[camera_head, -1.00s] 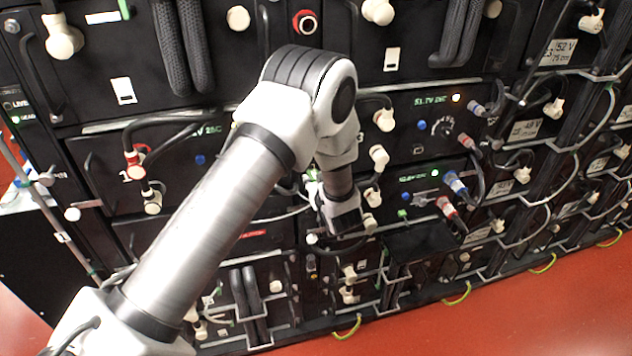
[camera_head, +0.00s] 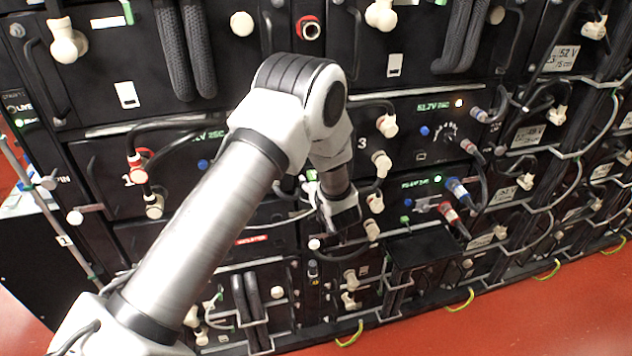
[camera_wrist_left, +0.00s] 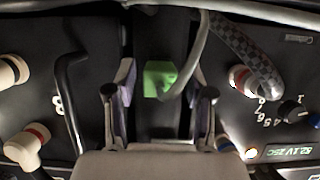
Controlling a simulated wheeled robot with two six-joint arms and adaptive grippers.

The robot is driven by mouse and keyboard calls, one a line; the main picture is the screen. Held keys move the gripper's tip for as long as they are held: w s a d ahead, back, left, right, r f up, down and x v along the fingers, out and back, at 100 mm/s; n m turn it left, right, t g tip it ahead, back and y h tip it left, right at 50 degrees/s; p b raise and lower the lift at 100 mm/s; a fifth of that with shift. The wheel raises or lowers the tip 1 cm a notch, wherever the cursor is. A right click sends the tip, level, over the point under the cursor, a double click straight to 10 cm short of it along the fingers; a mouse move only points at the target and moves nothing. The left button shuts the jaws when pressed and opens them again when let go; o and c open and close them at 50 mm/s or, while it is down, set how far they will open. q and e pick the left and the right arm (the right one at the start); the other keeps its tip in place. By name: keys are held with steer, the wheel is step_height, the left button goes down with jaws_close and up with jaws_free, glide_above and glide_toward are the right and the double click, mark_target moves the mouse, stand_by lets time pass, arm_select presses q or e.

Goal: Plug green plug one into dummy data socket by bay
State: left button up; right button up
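In the left wrist view a green plug (camera_wrist_left: 158,78) sits on a dark vertical strip, with a grey cable (camera_wrist_left: 197,55) running up from it. The two fingers of my left gripper (camera_wrist_left: 160,105) stand apart, one on each side of the plug, with visible gaps. Nothing is held. In the head view my left gripper (camera_head: 340,218) points at the rack front, left of a small black shelf (camera_head: 425,250). The plug is mostly hidden there by my arm. I cannot tell which socket is the dummy data socket. My right gripper is not in view.
Cream knobs (camera_head: 382,160), red and blue cable connectors (camera_head: 452,212) and black handles crowd the rack front around my gripper. In the wrist view a braided cable (camera_wrist_left: 243,55) lies right of the plug and a black handle (camera_wrist_left: 70,90) left. The red floor (camera_head: 540,320) is clear.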

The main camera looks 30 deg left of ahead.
arm_select(q)
steer(key=v, duration=1.2)
steer(key=shift+c, duration=0.3)
